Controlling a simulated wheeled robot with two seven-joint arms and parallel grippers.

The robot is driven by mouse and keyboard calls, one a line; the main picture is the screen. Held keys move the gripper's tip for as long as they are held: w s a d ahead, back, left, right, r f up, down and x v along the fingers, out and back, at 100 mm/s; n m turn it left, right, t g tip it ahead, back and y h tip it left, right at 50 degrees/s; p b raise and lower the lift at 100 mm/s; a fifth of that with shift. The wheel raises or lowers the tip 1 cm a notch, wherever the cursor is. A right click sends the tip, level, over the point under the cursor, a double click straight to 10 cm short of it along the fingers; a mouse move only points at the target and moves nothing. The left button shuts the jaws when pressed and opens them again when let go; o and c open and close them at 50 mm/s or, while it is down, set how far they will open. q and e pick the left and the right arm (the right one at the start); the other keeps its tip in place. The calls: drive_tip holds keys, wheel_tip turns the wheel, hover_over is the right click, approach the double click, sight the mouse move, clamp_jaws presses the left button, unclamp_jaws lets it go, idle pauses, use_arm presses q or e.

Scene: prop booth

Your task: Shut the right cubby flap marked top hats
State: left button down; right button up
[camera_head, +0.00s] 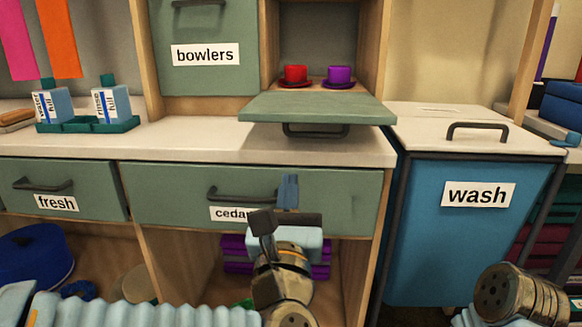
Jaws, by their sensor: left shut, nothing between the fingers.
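The right cubby flap (316,108) is open, folded down flat like a shelf above the counter. Its dark handle (316,130) hangs from its underside; its label does not show. Behind it, the open cubby (318,50) holds a red hat (295,75) and a purple hat (340,76). My left gripper (288,192) is shut and empty, pointing up in front of the drawer below the counter, lower in the picture than the flap and apart from it. Part of my right arm shows at the bottom right; its fingers are out of the picture.
The bowlers flap (207,75) at left is shut. Drawers marked fresh (68,188) and, partly hidden, cedar (160,195) are shut below the white counter (200,140). A blue wash bin (475,245) stands at right. Two bottles (52,105) sit in a green tray at left.

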sight(293, 136)
use_arm(q)
drive_tip(key=p+x, duration=0.1)
drive_tip(key=x, duration=0.8)
drive_tip(key=shift+s+p, duration=0.1)
drive_tip(key=shift+p, duration=0.3)
drive_tip(key=r, duration=0.2)
drive_tip(key=shift+w+r+p, duration=0.25)
drive_tip(key=shift+w+p, duration=0.15)
drive_tip(key=shift+w+a+r, duration=0.1)
drive_tip(key=shift+w+r, duration=0.05)
drive_tip(key=shift+r, duration=0.3)
